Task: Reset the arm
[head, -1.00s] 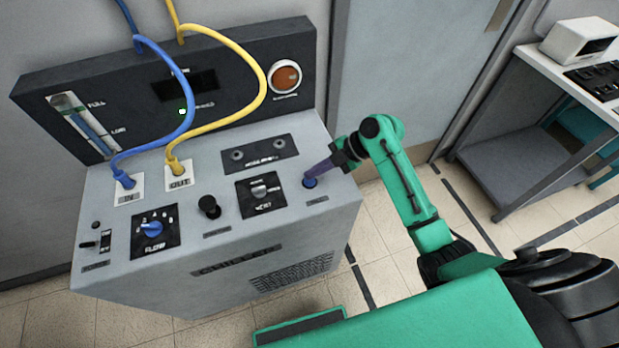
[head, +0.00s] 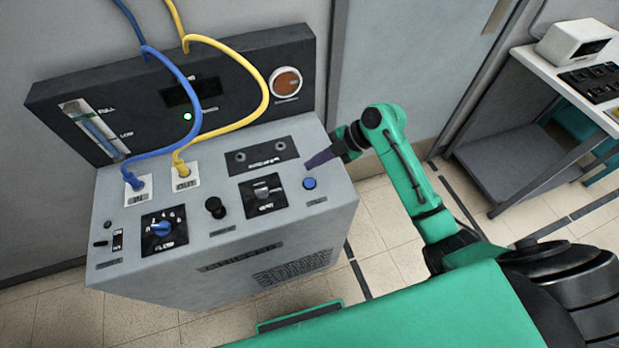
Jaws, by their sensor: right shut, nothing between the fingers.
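My right arm is green with dark joints. It comes in from the lower right of the head view, and its gripper (head: 309,163) points left over the right end of the grey chiller (head: 228,240). The gripper's purple fingers are shut with nothing between them. The tips are a little above and behind the blue push button (head: 309,183), apart from it. My left gripper is not in view.
The chiller's top carries a flow knob (head: 162,229), a black knob (head: 215,207), a mode switch (head: 262,193) and blue (head: 178,62) and yellow (head: 262,92) hoses. A white bench (head: 560,70) stands at the right. Floor between is clear.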

